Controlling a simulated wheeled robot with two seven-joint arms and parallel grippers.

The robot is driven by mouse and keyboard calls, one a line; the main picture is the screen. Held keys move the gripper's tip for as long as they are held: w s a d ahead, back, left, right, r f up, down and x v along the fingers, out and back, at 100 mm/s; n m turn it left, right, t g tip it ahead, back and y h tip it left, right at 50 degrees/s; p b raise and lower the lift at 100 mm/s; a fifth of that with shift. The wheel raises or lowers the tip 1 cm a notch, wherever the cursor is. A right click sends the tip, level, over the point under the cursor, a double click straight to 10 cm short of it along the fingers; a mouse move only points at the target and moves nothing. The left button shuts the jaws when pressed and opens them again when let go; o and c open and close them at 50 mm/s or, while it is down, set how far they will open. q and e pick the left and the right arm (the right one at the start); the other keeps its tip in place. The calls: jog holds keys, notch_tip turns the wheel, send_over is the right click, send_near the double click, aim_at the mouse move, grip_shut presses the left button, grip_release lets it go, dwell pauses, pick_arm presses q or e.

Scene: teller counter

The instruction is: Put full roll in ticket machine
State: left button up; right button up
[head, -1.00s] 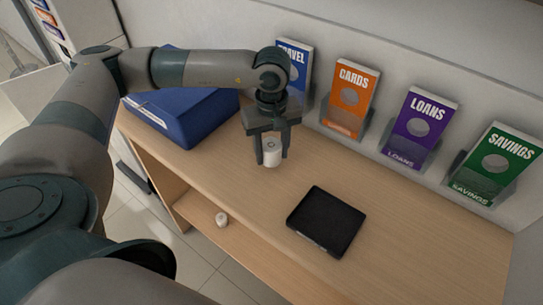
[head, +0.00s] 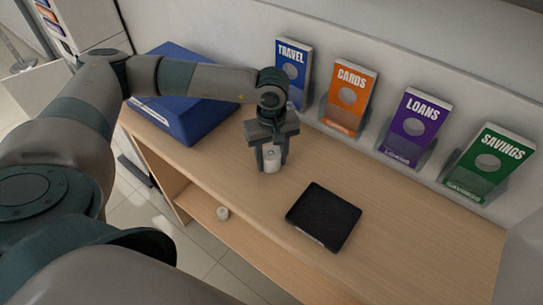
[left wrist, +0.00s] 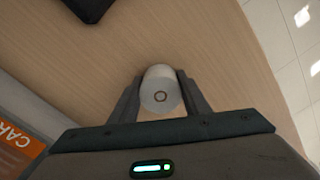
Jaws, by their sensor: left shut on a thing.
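My left gripper (head: 271,158) is shut on a white paper roll (head: 271,163), held upright over the counter between the blue box and the black pad. Whether the roll's lower end touches the counter I cannot tell. In the left wrist view the roll (left wrist: 160,85) sits between both fingers, its round end with a small core ring facing the camera. My right gripper is out of view.
A black flat pad (head: 324,215) lies on the wooden counter (head: 400,240), right of the gripper. Leaflet holders for Travel (head: 291,75), Cards (head: 350,97), Loans (head: 413,125) and Savings (head: 489,162) line the back. The counter's right part is clear.

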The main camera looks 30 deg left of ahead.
pick_arm(q)
jog(key=shift+f, duration=0.15)
jog(key=o, duration=1.2)
